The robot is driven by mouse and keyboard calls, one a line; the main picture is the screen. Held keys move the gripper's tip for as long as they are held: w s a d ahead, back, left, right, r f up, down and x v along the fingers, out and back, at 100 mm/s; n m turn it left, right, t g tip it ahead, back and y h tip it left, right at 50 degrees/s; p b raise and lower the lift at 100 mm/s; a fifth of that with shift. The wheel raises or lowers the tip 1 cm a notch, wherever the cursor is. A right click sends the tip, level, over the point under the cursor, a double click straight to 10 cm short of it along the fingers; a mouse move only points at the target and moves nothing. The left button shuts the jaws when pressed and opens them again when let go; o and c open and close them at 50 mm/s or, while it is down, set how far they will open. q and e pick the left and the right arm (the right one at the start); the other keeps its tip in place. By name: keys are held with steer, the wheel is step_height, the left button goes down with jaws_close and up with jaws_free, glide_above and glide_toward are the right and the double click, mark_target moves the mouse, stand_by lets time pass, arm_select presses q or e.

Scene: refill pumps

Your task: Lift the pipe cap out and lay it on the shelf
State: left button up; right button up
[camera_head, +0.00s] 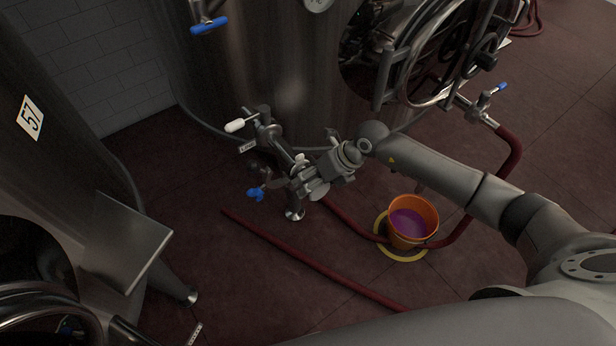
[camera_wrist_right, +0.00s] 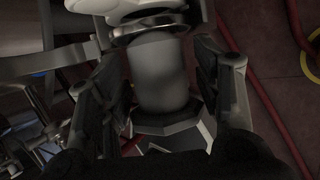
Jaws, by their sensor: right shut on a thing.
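My right gripper (camera_head: 305,180) is at the pipe fittings low in front of the middle tank. In the right wrist view its two dark fingers (camera_wrist_right: 165,90) stand either side of a smooth grey cylinder, which I take to be the pipe cap (camera_wrist_right: 163,75), and are shut on it. The cap's upper end meets a shiny metal ring (camera_wrist_right: 150,27); I cannot tell if they are joined. In the head view the gripper and fittings overlap, so the cap is hard to make out. The shelf (camera_head: 125,240), a bare metal plate, juts from the left tank. My left gripper is not in view.
A valve with a white handle (camera_head: 235,126) and a blue handle (camera_head: 256,194) are close to the gripper. An orange bucket (camera_head: 412,222) with purple liquid stands under my right arm. Red hoses (camera_head: 300,252) lie on the floor. Open floor separates the fittings from the shelf.

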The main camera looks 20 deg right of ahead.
steer(key=shift+r, duration=0.15)
steer(key=shift+r, duration=0.55)
steer(key=s+a+r+b, duration=0.1)
steer(key=s+r+b, duration=0.1)
steer(key=s+r, duration=0.9)
steer(key=s, duration=0.3)
steer(key=shift+r+b, duration=0.3)
steer(key=shift+r, duration=0.05)
step_height(320, 180, up, 7)
steer(key=p, duration=0.4)
stand_by(0.5)
stand_by(0.5)
